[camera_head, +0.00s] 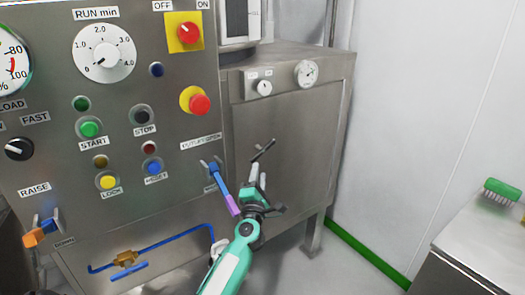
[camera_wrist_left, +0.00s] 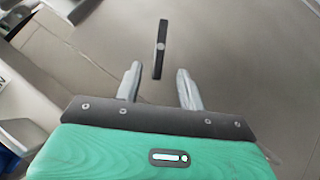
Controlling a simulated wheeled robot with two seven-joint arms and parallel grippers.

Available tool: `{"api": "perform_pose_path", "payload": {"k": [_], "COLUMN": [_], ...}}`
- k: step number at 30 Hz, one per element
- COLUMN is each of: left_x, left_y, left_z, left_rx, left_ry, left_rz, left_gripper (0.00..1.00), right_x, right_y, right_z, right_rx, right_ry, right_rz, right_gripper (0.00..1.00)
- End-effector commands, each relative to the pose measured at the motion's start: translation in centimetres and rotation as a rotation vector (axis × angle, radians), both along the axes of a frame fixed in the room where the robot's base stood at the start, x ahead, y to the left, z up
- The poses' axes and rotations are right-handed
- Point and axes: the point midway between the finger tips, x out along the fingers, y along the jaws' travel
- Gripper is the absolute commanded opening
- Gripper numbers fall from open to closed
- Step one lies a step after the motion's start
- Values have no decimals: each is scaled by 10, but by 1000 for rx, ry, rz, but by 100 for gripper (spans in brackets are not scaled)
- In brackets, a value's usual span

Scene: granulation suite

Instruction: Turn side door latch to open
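The side door latch (camera_head: 263,150) is a small dark bar handle on the grey steel side door (camera_head: 290,125) of the cabinet. In the left wrist view the latch (camera_wrist_left: 160,47) stands nearly upright with a round pivot at its middle. My left gripper (camera_head: 258,173) is just below the latch in the head view. In the left wrist view my left gripper (camera_wrist_left: 159,80) is open and empty, with its two fingers apart. The latch shows beyond the fingertips, between their lines, and appears apart from them. My right gripper is not in view.
A lever with a blue and purple handle (camera_head: 223,188) sits close left of my left gripper. The control panel (camera_head: 125,125) has knobs and buttons. Blue piping with an orange valve (camera_head: 127,258) runs below. A steel table (camera_head: 490,240) with a green brush (camera_head: 502,190) stands at right.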

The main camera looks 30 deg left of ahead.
Motion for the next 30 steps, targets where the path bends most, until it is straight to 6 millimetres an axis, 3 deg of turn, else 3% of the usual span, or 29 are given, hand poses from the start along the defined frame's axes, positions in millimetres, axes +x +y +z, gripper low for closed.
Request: {"api": "perform_pose_path", "payload": {"k": [9,15,30], "left_x": [53,76,88], "left_y": [25,37,42], "left_z": [21,29,35], "left_rx": [2,3,3], "left_ry": [-2,0,0], "left_rz": [0,-1,-1], "left_gripper": [40,40,40], "right_x": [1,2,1], "right_y": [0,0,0], "right_z": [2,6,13], "right_rx": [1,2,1], "right_ry": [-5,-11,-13], "right_rz": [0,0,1], "right_gripper": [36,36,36]}}
